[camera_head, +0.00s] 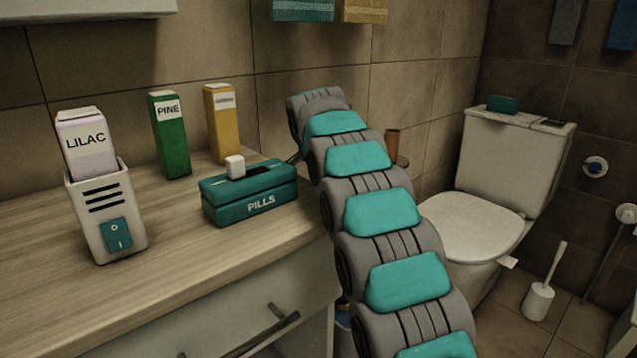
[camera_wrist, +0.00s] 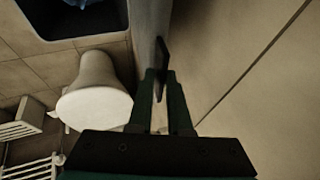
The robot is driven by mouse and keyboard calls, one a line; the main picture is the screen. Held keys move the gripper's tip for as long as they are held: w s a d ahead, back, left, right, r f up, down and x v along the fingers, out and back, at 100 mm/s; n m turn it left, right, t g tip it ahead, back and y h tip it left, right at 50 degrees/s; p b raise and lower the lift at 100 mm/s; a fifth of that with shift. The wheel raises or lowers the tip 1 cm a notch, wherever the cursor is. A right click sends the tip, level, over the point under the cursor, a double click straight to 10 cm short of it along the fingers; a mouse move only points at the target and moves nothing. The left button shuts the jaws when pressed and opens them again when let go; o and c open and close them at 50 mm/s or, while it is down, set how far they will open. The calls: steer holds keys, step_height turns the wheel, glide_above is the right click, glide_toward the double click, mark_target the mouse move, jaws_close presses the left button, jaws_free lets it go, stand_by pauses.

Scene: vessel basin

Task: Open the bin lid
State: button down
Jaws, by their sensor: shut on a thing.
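In the wrist view my gripper (camera_wrist: 162,76) is shut on a thin dark tab (camera_wrist: 163,56). The tab joins a grey panel (camera_wrist: 148,18) seen nearly edge-on, which looks like the bin lid. To its left is a dark, open-topped container (camera_wrist: 40,30) with something blue (camera_wrist: 80,3) inside, which looks like the bin. The lid appears to stand up from the opening, though its exact angle is hard to tell. In the head view my arm hides the gripper, and no lid shows.
A counter (camera_head: 130,285) holds a lilac carton (camera_head: 87,142) in a white holder (camera_head: 100,210), a green carton (camera_head: 170,135), a yellow carton (camera_head: 221,124) and a teal pills box (camera_head: 250,192). The toilet (camera_head: 480,225) stands right of my arm, with a brush (camera_head: 538,298) beside it.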

stand_by(0.3)
steer(key=c, duration=1)
jaws_free()
steer(key=v, duration=0.7)
steer(key=shift+s+r, duration=0.15)
steer(key=shift+r, duration=0.2)
